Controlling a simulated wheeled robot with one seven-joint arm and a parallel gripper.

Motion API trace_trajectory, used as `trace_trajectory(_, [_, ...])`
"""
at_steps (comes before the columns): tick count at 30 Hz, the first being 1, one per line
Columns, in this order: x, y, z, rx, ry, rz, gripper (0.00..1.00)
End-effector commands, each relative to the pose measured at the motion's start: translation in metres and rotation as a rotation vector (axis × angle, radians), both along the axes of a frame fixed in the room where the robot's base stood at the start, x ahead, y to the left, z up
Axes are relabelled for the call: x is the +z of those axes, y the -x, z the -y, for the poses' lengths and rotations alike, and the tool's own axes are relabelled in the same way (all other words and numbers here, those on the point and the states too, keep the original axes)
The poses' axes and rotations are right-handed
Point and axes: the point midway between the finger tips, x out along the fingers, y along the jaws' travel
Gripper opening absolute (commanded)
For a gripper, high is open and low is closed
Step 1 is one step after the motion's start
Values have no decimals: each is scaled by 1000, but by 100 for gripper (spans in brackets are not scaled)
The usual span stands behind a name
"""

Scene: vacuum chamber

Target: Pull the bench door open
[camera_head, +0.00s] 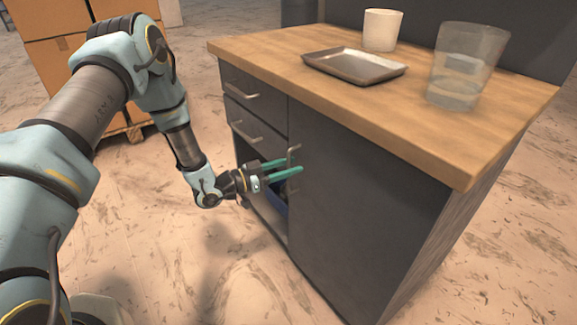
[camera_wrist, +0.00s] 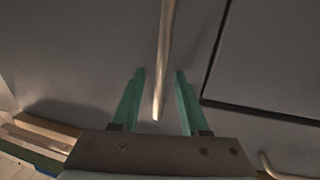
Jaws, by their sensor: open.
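The bench door (camera_head: 355,205) is a plain dark grey panel on the front of the wood-topped bench. It looks flush with the front. Its upright metal bar handle (camera_head: 295,152) is near the door's upper left edge. My gripper (camera_head: 301,166) is at this handle, with its two green fingers pointing toward the door. In the wrist view, the handle (camera_wrist: 165,50) runs between the two open fingertips (camera_wrist: 159,73), with a gap on each side. Neither finger visibly touches it.
Two drawers with bar handles (camera_head: 241,90) are left of the door. Below them is an open compartment with something blue (camera_head: 279,203) inside. On the worktop (camera_head: 415,135) stand a tray (camera_head: 355,66), a white cup (camera_head: 382,30) and a clear container (camera_head: 466,65). Cartons (camera_head: 50,65) stand behind my arm.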

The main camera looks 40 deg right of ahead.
Motion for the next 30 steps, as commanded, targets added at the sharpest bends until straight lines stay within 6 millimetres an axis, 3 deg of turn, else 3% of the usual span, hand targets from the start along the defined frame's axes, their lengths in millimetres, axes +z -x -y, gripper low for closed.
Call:
trace_trajectory(5, [0,0,0,0,0,0,45])
trace_trajectory(17, [0,0,0,0,0,0,0])
trace_trajectory(30, [0,0,0,0,0,0,0])
